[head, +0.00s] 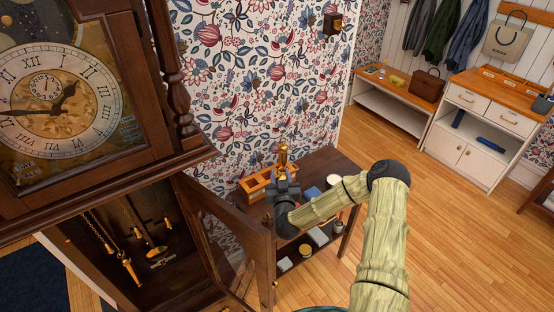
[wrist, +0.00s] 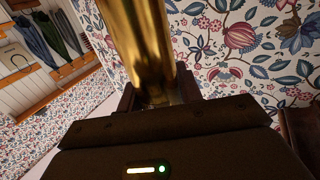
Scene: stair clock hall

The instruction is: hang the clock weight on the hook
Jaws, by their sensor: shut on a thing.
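My gripper (head: 283,180) is shut on the brass clock weight (head: 283,157), which stands upright above it. In the wrist view the weight (wrist: 140,45) is a shiny brass cylinder between the two fingers; its top is out of that view. The tall clock (head: 160,150) stands at the left, its lower door (head: 228,235) swung open. Inside hang chains (head: 100,228), with a brass weight (head: 131,270) on one, and short hanging parts at the right. I cannot tell which of these is the hook. My gripper is outside the case, right of the door.
A dark side table (head: 325,165) behind my gripper bears a wooden rack (head: 256,183), a white round item (head: 333,180) and small things on its lower shelf. The open door stands between my gripper and the case. Wooden floor (head: 450,230) is clear at the right.

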